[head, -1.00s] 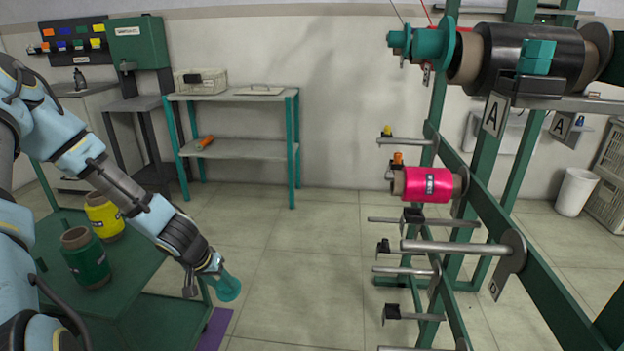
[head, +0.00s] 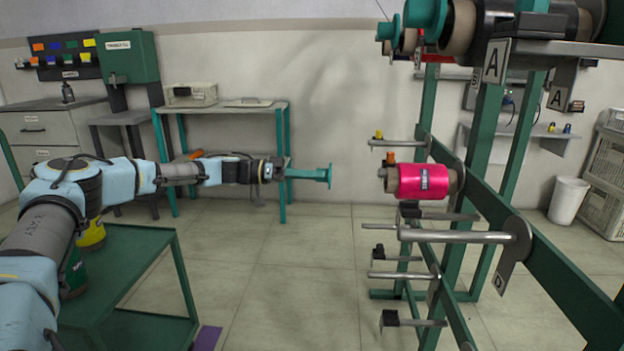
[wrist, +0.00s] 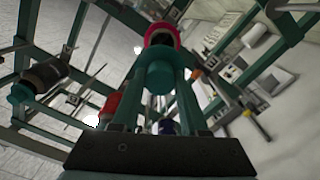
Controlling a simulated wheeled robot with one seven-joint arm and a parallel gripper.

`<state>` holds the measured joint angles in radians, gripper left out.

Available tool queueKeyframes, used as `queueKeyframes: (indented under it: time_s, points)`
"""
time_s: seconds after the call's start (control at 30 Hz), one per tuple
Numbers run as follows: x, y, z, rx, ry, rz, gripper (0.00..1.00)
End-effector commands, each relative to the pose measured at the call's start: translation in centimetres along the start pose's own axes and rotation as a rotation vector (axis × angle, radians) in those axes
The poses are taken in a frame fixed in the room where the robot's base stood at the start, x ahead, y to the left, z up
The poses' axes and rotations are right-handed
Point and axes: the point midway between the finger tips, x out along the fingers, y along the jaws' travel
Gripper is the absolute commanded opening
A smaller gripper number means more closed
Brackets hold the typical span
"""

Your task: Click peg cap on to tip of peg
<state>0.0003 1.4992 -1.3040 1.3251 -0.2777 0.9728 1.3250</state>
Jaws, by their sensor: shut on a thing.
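My gripper (head: 300,173) is shut on a teal peg cap (head: 326,175), which has a round flange. The cap also shows between the fingers in the wrist view (wrist: 158,77). The arm is stretched level to the right. A pink bobbin (head: 424,181) sits on a peg of the green rack, to the right of the cap with a clear gap between. In the wrist view the pink bobbin's end (wrist: 161,32) shows just beyond the cap, nearly in line. The peg tip inside the bobbin is not clear to see.
Bare metal pegs (head: 455,237) stick out below the pink bobbin. An orange piece (head: 391,157) stands just above its near end. Dark bobbins with teal caps (head: 427,18) hang higher on the rack. A green cart (head: 150,262) stands at left. Floor between is free.

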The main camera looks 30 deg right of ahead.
Motion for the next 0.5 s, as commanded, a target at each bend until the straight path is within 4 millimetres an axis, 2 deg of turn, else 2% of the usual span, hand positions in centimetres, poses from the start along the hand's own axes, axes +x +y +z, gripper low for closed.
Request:
queueKeyframes:
  time_s: [0.17,0.5]
  points:
    - [-0.1,0.2,-1.1,-0.002,0.020,0.012,0.00]
    - [3.8,0.3,-1.3,-0.003,0.019,0.012,0.00]
